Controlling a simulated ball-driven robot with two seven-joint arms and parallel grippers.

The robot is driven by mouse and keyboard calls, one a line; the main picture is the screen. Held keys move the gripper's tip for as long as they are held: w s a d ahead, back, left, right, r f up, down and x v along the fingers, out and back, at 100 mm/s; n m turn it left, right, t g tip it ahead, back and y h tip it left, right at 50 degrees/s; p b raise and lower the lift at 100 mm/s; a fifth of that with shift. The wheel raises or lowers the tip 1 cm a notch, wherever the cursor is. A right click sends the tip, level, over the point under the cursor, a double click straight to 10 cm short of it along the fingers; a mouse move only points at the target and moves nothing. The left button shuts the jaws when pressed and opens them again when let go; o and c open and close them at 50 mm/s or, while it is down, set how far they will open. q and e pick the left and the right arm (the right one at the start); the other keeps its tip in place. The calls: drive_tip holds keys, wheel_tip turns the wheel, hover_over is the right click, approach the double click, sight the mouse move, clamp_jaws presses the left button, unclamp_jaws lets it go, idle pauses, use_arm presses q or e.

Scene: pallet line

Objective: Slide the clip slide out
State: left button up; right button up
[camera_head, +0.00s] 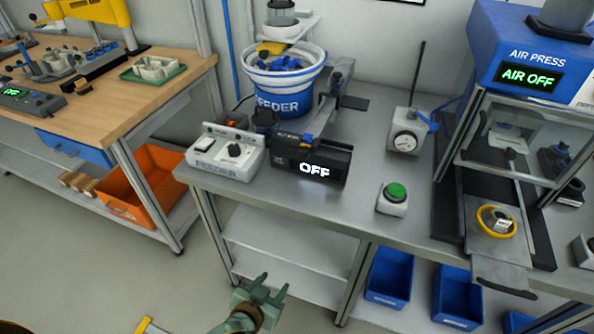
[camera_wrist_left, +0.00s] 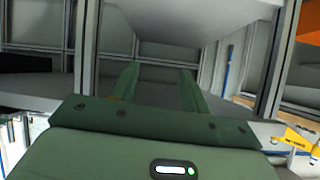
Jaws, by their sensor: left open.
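No part is labelled as the clip slide, so I cannot tell for sure which one it is. A feeder bowl (camera_head: 283,98) holds blue clips, and a narrow track (camera_head: 322,117) runs from it to a black box (camera_head: 310,163) reading OFF. At the right, a grey sliding plate (camera_head: 492,243) with a yellow ring (camera_head: 497,221) lies on dark rails under the air press (camera_head: 530,60). My left gripper (camera_head: 270,288) is open and empty, low in front of the bench and apart from both. It also shows in the left wrist view (camera_wrist_left: 160,74). My right gripper is not visible.
The grey bench (camera_head: 250,190) has a front edge above my left gripper. Blue bins (camera_head: 390,277) sit below. A wooden bench (camera_head: 150,88) stands left.

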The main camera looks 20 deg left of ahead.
sight(303, 157)
use_arm(q)
drive_tip(key=w+r+n+t, duration=0.1)
drive_tip(key=w+r+t, duration=0.2)
drive_tip(key=r, duration=0.8)
drive_tip(key=w+r+n+t, duration=0.1)
drive_tip(key=w+r+t, duration=0.25)
drive_tip(key=r, duration=0.75)
drive_tip(key=shift+g, duration=0.25)
drive_tip(key=w+b, duration=0.1)
drive_tip(key=w, duration=0.6)
drive_tip(key=w+b, duration=0.1)
drive_tip(key=w, duration=0.7)
drive_tip(key=shift+a+f+b, duration=0.15)
drive_tip(key=shift+f+b, duration=0.05)
drive_tip(key=shift+b, duration=0.1)
drive_tip(key=shift+w+r, duration=0.1)
drive_tip(key=shift+w, duration=0.45)
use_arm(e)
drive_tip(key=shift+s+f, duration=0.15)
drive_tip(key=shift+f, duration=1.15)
